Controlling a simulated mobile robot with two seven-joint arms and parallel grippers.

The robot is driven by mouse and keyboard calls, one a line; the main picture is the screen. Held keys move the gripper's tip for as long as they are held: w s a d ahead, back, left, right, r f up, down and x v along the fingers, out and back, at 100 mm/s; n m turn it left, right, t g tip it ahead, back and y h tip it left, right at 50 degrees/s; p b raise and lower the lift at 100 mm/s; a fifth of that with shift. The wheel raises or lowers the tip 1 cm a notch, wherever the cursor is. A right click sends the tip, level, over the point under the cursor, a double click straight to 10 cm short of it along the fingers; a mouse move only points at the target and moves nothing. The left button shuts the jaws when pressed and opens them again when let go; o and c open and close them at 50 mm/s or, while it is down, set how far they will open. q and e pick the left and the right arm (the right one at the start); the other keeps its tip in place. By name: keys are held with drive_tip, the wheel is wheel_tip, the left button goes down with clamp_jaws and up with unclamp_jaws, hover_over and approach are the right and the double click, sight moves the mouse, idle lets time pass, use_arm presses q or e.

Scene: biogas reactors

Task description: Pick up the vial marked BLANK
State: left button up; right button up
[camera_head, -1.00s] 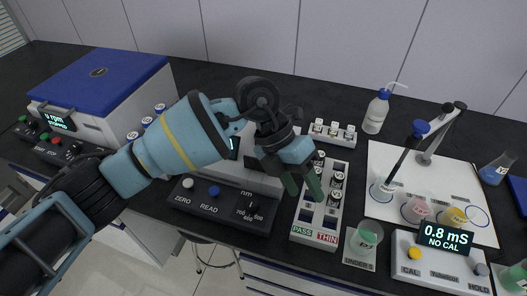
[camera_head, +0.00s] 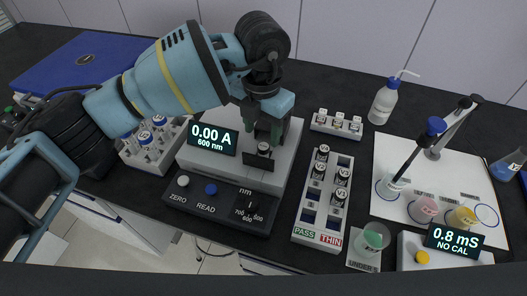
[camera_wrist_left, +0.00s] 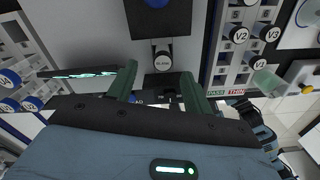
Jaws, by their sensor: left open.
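The BLANK vial shows in the left wrist view (camera_wrist_left: 163,58), its pale cap marked BLANK, standing in a dark recess of the grey photometer (camera_wrist_left: 90,35). In the head view the photometer (camera_head: 198,160) reads 0.00 A, 600 nm, and the vial (camera_head: 264,149) sits on its top just below my fingers. My left gripper (camera_head: 265,132) is open above the photometer. In the wrist view its green fingertips (camera_wrist_left: 159,72) lie to either side of the vial, with visible gaps. My right gripper is not in view.
A PASS/THIN rack (camera_head: 311,216) with several V-marked vials stands right of the photometer. A small white rack (camera_head: 336,125) is behind it. A blue-capped vial rack (camera_head: 150,158) is at left. A conductivity meter (camera_head: 408,250) and beakers are at right.

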sight(264, 146)
use_arm(q)
drive_tip(key=shift+s+d+f, duration=0.1)
drive_tip(key=shift+f, duration=0.1)
drive_tip(key=shift+d+f, duration=0.15)
drive_tip(key=shift+f, duration=2.15)
drive_tip(key=c, duration=1.1)
